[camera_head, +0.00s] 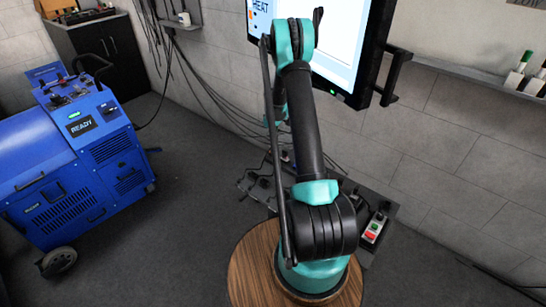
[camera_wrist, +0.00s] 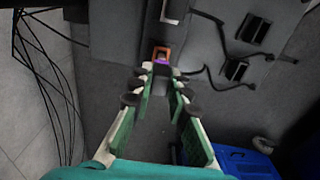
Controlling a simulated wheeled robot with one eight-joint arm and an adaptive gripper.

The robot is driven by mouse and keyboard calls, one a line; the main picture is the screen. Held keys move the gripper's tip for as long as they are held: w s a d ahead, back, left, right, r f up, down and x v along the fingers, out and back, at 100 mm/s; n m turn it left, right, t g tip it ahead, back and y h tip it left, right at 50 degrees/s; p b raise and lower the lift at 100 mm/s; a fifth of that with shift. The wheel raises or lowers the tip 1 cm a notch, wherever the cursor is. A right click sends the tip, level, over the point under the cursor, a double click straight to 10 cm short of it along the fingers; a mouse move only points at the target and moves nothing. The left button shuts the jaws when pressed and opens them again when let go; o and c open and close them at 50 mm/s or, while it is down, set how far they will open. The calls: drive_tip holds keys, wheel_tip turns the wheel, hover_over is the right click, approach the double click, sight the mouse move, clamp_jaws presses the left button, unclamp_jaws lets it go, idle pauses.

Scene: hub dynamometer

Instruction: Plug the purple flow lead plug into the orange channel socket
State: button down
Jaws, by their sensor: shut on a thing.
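In the wrist view my gripper (camera_wrist: 162,68) is closed on the purple flow lead plug (camera_wrist: 161,62), of which only a small purple patch shows between the fingertips. The orange channel socket (camera_wrist: 161,51) is a small orange frame directly beyond the fingertips, on the grey panel. The plug lines up with the socket's opening and looks very close to it. I cannot tell whether the plug is inside or just in front of it. In the head view my arm hides the gripper, the plug and the orange socket.
The grey panel (camera_wrist: 120,38) carries dark sockets (camera_wrist: 236,70) with black cables to the right. Loose cables (camera_wrist: 42,70) hang at the left. In the head view a blue machine (camera_head: 75,165) stands left, a large screen (camera_head: 338,45) behind my arm, and a button box (camera_head: 374,228) right.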

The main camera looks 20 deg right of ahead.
drive_tip(key=shift+f, duration=0.55)
drive_tip(key=shift+f, duration=0.35)
drive_tip(key=shift+f, duration=0.15)
drive_tip(key=c, duration=1.4)
unclamp_jaws()
wheel_tip(320, 180, up, 12)
drive_tip(key=shift+s, duration=0.1)
